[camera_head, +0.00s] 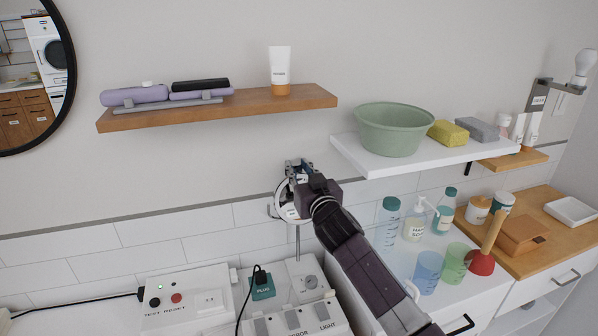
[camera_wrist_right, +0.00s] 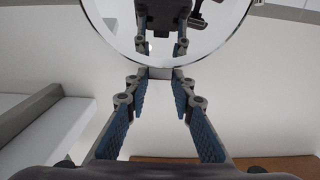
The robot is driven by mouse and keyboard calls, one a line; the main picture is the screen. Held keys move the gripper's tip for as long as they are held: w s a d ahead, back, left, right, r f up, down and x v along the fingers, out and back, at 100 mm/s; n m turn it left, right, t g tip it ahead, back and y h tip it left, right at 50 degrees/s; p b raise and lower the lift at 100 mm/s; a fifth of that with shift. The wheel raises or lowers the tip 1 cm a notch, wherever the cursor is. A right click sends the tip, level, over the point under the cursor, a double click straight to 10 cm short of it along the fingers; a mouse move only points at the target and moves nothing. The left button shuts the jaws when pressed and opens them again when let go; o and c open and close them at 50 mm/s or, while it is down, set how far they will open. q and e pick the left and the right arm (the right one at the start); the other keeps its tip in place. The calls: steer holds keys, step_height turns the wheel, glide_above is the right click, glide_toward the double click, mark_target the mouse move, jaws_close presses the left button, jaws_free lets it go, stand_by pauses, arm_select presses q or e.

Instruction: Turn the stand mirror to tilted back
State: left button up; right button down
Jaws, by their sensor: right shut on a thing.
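The stand mirror (camera_head: 284,212) is a small round mirror with a bright rim, on a thin post above the counter by the tiled wall. My right gripper (camera_head: 298,172) reaches up to it from the lower right and is shut on its upper rim. My gripper and wrist hide part of the mirror. In the right wrist view the mirror (camera_wrist_right: 215,42) fills the top middle and reflects my gripper. The fingers (camera_wrist_right: 159,78) close in on its rim there. The exact tilt of the mirror is hard to tell. My left gripper is not in view.
A wooden shelf (camera_head: 220,108) hangs above left of the mirror, and a white shelf (camera_head: 440,160) with a green basin (camera_head: 392,128) is to the right. Bottles and cups, including a blue cup (camera_head: 427,272), stand right of my arm. Switch boxes (camera_head: 185,300) and a cable lie below.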

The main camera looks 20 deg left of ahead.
steer(key=c, duration=2)
jaws_free()
steer(key=shift+r, duration=0.6)
steer(key=shift+o, duration=1.4)
steer(key=shift+f, duration=0.1)
steer(key=shift+o, duration=0.5)
steer(key=shift+f, duration=0.2)
steer(key=v, duration=1.2)
steer(key=shift+w, duration=0.1)
steer(key=shift+c, duration=0.3)
